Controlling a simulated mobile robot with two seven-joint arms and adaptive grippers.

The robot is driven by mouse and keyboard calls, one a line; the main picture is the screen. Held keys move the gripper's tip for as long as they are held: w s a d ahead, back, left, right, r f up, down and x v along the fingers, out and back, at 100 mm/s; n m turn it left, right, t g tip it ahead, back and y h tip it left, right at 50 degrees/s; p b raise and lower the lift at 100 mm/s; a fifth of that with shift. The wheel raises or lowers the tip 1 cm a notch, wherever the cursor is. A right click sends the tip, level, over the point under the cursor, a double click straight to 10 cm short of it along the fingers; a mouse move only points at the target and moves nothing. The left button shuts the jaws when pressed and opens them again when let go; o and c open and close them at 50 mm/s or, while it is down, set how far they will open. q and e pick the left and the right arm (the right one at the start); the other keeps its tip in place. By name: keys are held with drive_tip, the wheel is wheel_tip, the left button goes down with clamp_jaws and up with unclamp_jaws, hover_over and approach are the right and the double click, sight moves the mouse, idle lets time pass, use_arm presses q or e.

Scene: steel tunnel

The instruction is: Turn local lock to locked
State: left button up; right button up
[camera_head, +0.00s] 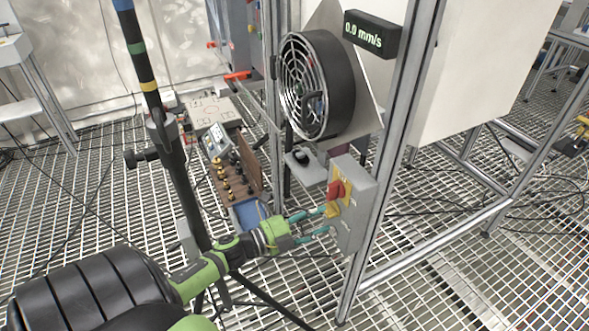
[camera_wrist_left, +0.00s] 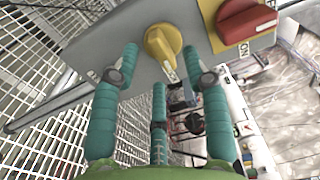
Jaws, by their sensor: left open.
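A grey control box (camera_head: 353,205) is fixed to a metal frame post. It carries a red knob (camera_head: 337,189) on a yellow plate, also seen in the left wrist view (camera_wrist_left: 246,18). A smaller yellow knob (camera_wrist_left: 163,43) with a light pointer sits beside the red one; its label is too blurred to read. My left gripper (camera_head: 320,221) is open, its teal fingers at the box face. In the left wrist view, the fingers (camera_wrist_left: 161,62) stand on either side of the yellow knob, with a third finger below. Contact cannot be told. My right gripper is not in view.
A round black fan (camera_head: 317,85) and a display reading 0.0 mm/s (camera_head: 372,34) are above the box. A dark striped pole (camera_head: 170,130) stands left of my gripper. A board with brass fittings (camera_head: 232,180) lies behind. Cables cross the grating floor.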

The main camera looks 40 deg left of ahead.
use_arm(q)
drive_tip(key=v, duration=1)
drive_tip(key=shift+s, duration=0.2)
drive_tip(key=shift+w, duration=0.1)
